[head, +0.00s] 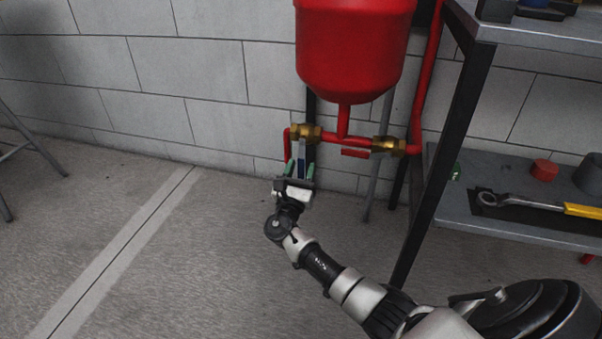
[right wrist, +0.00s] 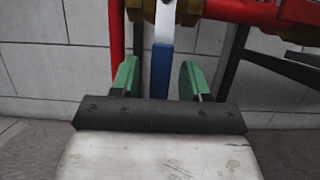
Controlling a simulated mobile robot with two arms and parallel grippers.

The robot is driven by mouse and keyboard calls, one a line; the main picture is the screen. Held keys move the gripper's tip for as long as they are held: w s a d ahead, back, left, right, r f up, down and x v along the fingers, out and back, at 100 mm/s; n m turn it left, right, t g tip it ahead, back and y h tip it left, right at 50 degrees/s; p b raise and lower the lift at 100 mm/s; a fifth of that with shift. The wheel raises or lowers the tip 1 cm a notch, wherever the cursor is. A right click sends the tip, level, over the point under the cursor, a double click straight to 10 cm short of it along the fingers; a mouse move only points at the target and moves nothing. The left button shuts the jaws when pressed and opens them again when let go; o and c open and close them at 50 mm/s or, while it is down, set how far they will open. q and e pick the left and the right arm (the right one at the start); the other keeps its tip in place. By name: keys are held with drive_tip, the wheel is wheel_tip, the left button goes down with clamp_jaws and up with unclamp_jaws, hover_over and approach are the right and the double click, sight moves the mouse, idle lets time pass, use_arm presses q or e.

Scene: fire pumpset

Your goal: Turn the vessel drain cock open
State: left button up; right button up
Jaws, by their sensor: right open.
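The red vessel (head: 350,45) hangs at the top middle of the head view, with a red pipe tee below it. A brass valve (head: 306,132) sits on the left branch, and its lever with a blue grip (head: 301,160) hangs down. A second brass valve (head: 388,146) with a red lever (head: 355,153) sits on the right branch. My right gripper (head: 301,168) is below the left valve, open. In the right wrist view, the blue grip (right wrist: 161,72) shows between its two green fingertips, apart from both. My left gripper is not in view.
A metal bench with a lower shelf (head: 480,222) stands at the right. A wrench with a yellow handle (head: 540,205) and a red cylinder (head: 544,170) are on that shelf. A bench leg (head: 432,195) stands right of the valves.

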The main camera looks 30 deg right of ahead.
clamp_jaws()
idle(0.3)
